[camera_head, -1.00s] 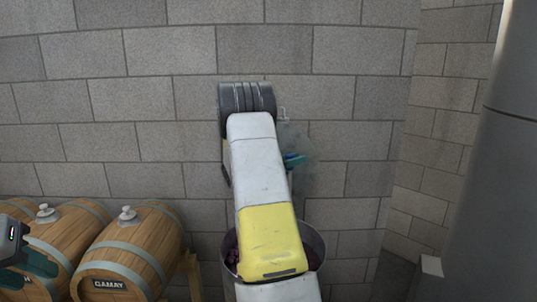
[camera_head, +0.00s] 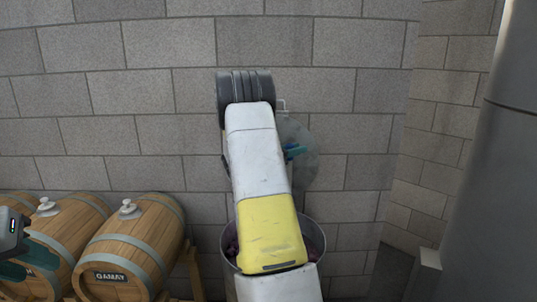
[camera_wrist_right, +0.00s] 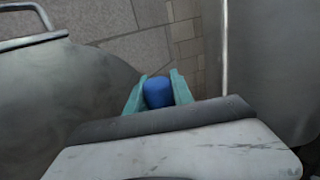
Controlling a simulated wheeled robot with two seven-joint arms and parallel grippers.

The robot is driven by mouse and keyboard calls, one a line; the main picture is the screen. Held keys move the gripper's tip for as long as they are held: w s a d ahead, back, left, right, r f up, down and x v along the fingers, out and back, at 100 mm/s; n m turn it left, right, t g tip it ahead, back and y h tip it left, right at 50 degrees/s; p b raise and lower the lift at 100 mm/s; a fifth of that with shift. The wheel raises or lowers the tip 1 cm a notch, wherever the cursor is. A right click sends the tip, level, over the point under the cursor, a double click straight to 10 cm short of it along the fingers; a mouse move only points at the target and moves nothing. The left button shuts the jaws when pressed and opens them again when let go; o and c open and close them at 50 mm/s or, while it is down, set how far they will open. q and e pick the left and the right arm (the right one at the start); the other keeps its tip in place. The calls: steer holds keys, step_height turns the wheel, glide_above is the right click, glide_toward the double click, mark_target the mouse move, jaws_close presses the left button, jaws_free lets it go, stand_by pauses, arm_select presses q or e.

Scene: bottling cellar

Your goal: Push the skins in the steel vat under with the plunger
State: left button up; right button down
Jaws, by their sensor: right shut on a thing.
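The steel vat (camera_head: 316,233) stands on the floor by the wall, mostly hidden behind my right arm. Dark purple skins (camera_head: 231,250) show inside its left edge. My right gripper (camera_head: 293,151), with teal fingers, is raised above the vat, partly behind the arm. In the right wrist view its fingers (camera_wrist_right: 158,92) are shut on a blue grip, which seems to be the plunger's handle (camera_wrist_right: 158,92). The rest of the plunger cannot be made out. My left gripper (camera_head: 27,262) is at the left edge, in front of the barrels, partly out of frame.
Wooden barrels (camera_head: 150,235) lie on a stand at the left, one labelled GAMAY. A grey rounded disc (camera_head: 308,170) shows behind my right gripper; what it is cannot be told. A large grey cylinder (camera_head: 490,190) fills the right side. A block wall (camera_head: 120,90) closes the back.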

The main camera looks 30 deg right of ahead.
step_height(320, 180, up, 10)
stand_by(0.8)
